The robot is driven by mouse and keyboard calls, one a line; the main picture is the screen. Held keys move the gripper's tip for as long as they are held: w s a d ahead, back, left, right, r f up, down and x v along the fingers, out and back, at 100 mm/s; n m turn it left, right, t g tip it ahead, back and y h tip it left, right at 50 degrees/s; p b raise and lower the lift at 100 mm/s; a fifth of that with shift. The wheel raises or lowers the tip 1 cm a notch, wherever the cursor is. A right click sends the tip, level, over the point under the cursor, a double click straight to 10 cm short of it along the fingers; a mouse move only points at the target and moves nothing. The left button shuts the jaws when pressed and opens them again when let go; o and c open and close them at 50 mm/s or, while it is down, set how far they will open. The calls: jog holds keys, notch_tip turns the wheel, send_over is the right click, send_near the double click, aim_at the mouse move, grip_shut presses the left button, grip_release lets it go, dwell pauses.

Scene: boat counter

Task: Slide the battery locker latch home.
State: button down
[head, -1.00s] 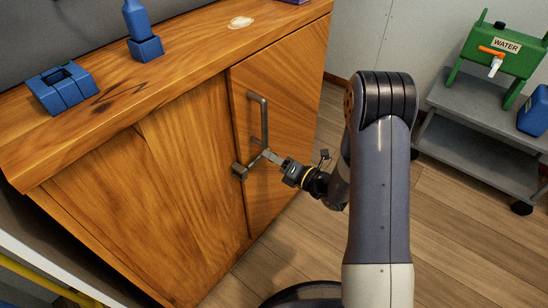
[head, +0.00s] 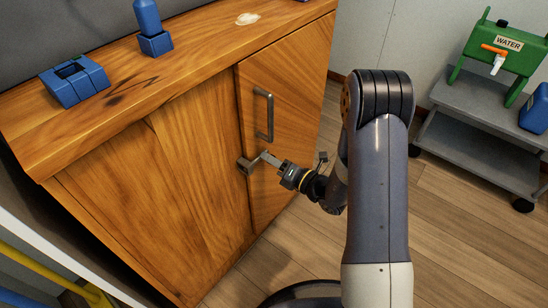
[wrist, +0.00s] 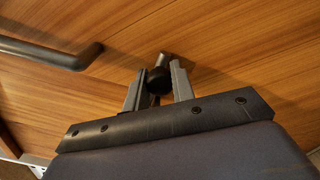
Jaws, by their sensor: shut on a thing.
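The battery locker is a wooden cabinet with a door (head: 290,105) at its right. The latch (head: 246,166) is a small grey metal piece at the door's left edge, below the door handle. My gripper (head: 268,158) is at the latch, just right of its block. In the wrist view the gripper (wrist: 158,72) is shut around the latch's dark round knob (wrist: 158,82), with a metal stem showing beyond it. The fingers hide part of the latch, and I cannot tell how far its bolt extends.
The vertical grey door handle (head: 264,115) stands just above my gripper; it also shows in the wrist view (wrist: 50,55). Blue items (head: 75,80) sit on the countertop. A grey cart (head: 470,155) with a green water container (head: 495,55) stands at the right. Floor between is clear.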

jog(key=c, duration=1.2)
grip_release()
jog(key=shift+s+a, duration=0.15)
jog(key=p+v, duration=0.2)
jog(key=v, duration=0.9)
jog(key=shift+a, duration=0.1)
